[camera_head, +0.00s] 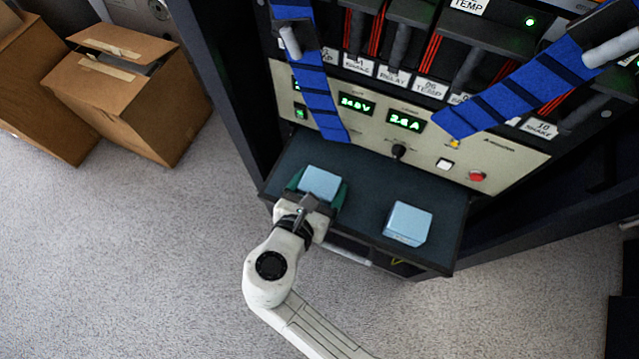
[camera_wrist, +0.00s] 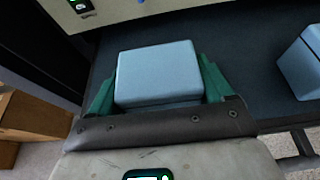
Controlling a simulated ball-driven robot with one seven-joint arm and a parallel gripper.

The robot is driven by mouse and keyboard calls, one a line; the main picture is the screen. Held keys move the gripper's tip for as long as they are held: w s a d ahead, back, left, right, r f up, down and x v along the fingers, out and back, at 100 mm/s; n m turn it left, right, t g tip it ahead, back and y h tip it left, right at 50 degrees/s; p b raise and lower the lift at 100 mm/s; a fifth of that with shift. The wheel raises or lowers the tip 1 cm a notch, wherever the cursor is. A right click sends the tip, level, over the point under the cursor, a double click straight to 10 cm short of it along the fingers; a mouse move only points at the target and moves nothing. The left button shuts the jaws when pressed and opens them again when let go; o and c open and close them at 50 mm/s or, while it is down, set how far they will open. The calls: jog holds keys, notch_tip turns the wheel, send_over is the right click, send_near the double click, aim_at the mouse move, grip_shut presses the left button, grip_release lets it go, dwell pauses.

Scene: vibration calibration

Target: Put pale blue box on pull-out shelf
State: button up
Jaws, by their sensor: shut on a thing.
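One pale blue box (camera_head: 320,183) is at the left part of the dark pull-out shelf (camera_head: 366,198). My gripper (camera_head: 318,190) is shut on this box, with its green fingers at the box's left and right sides. In the wrist view the same box (camera_wrist: 158,72) sits between the green fingers (camera_wrist: 158,90). I cannot tell whether its underside touches the shelf. A second pale blue box (camera_head: 408,223) rests on the right part of the shelf, apart from my gripper; it also shows at the right edge of the wrist view (camera_wrist: 302,62).
A rack panel (camera_head: 400,130) with green displays, a black knob and a red button rises behind the shelf. Blue straps (camera_head: 510,98) hang above it. Open cardboard boxes (camera_head: 125,90) stand on the floor at left. The shelf's middle is clear.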

jog(key=o, duration=1.1)
jog(key=shift+c, duration=0.2)
jog(key=shift+r, duration=0.1)
jog(key=p+v, duration=0.1)
jog(key=v, duration=1.1)
